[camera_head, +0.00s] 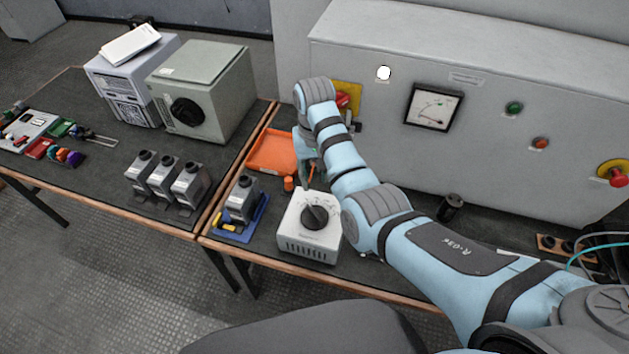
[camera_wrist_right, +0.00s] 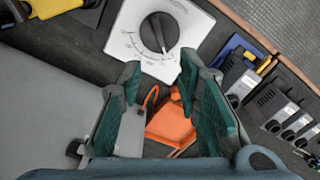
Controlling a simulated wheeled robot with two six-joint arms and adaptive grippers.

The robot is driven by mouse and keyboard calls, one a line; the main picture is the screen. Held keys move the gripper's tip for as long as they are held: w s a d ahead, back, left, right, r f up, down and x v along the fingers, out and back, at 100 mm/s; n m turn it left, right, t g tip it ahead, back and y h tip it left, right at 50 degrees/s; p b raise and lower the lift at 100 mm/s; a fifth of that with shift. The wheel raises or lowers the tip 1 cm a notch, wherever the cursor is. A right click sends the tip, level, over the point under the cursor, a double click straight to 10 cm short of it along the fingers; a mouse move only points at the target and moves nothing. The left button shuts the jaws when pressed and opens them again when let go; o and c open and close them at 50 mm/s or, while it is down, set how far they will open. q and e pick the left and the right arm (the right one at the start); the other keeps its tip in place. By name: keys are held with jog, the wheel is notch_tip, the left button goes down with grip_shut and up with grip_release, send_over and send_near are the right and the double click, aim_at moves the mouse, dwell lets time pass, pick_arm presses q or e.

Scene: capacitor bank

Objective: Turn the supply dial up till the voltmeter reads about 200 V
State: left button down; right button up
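The supply is a white box (camera_head: 305,248) with a black dial knob (camera_head: 316,217) and a printed scale, on the bench below my right arm. In the right wrist view, the knob (camera_wrist_right: 159,32) and the white box top (camera_wrist_right: 125,40) show at the top, just beyond my fingertips. My left gripper is out of view.
An orange tray (camera_head: 272,152) lies behind the supply. A blue tray (camera_head: 257,228) with a grey capacitor block stands left of it, and several similar blocks (camera_head: 168,178) stand farther left. The grey cabinet (camera_head: 520,95) rises behind, with lamps and a red button (camera_head: 619,178).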

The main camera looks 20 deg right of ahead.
jog(key=shift+r, duration=0.4)
